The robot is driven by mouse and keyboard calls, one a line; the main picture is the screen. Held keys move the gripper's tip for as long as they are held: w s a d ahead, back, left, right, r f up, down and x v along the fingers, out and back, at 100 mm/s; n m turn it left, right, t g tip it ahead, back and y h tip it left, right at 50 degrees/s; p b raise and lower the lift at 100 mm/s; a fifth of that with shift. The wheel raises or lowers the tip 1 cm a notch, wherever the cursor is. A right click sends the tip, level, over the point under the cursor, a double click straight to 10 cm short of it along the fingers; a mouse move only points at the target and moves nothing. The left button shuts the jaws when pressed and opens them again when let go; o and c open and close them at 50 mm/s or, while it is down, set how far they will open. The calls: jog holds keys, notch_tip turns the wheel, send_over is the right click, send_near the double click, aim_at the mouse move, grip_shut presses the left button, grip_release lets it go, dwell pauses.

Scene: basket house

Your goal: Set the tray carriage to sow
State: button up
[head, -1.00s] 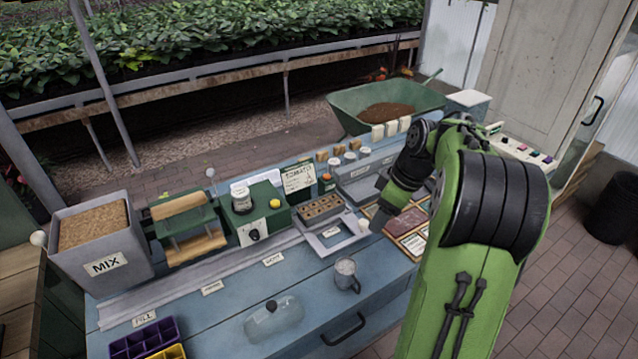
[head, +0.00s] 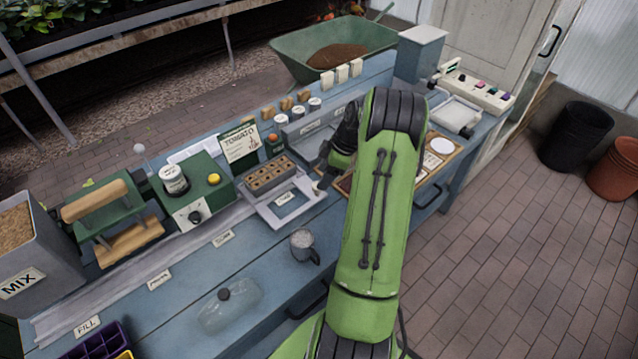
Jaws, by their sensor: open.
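The tray carriage (head: 298,207) is a pale grey plate at the right end of a long rail on the blue bench, in the head view. It carries a grey tray of brown soil cells (head: 247,184). Small labels line the bench along the rail: FILL (head: 87,326) at the near left, then two more (head: 160,281) (head: 223,238) too small to read surely. The carriage sits to the right of these. My gripper (head: 322,182) points down close to the carriage's right edge. It is open; its fingers are small and partly hidden by my arm, and I cannot tell whether they touch the carriage.
Left of the carriage stand a green box with a knob (head: 196,217), a green roller press (head: 100,205) and a MIX bin (head: 35,262). A TOMATO card (head: 240,145) stands behind the tray.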

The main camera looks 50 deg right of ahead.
jog(key=x, duration=0.4)
grip_shut()
